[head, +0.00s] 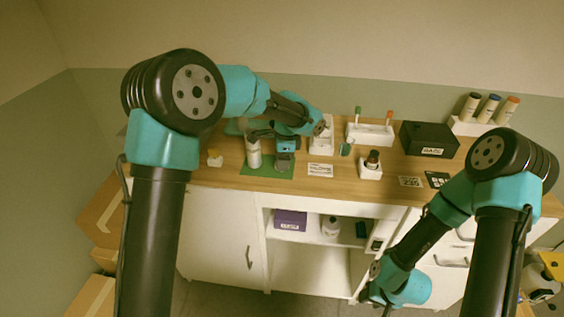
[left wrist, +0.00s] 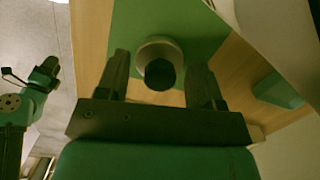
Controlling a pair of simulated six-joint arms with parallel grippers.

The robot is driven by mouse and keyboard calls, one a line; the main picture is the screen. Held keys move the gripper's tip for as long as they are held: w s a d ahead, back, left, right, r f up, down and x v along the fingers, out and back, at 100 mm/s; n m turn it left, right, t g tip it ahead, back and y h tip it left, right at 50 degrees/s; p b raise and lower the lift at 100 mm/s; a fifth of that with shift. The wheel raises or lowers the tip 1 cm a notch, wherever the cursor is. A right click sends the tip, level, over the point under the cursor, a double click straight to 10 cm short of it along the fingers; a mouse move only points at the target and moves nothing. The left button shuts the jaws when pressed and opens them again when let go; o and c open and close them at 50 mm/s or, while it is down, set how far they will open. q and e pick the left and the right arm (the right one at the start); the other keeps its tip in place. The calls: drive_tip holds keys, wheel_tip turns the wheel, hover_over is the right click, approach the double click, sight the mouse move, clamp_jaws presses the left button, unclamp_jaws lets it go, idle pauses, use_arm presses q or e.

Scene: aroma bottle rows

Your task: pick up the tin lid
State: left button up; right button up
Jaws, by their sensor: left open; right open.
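A pale round container (left wrist: 158,46) with a dark round top (left wrist: 160,74), which looks like the tin lid, stands on the green mat in the left wrist view. In the head view the pale container (head: 254,157) is upright near the left part of the mat (head: 278,172). My left gripper (head: 262,134) is at its top; in the left wrist view its open fingers (left wrist: 160,84) lie on either side of the dark top, with gaps. The gripper partly hides the top in the head view. My right gripper (head: 376,298) is open and low in front of the cabinet, its fingers barely visible.
A small white item with a yellow top (head: 214,159) stands left of the mat. To the right are a label card (head: 320,170), a dark-capped bottle in a white holder (head: 370,168), a black box (head: 430,138) and a rack of several bottles (head: 473,128).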

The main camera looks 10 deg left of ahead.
idle(0.4)
use_arm(q)
drive_tip(key=c, duration=1)
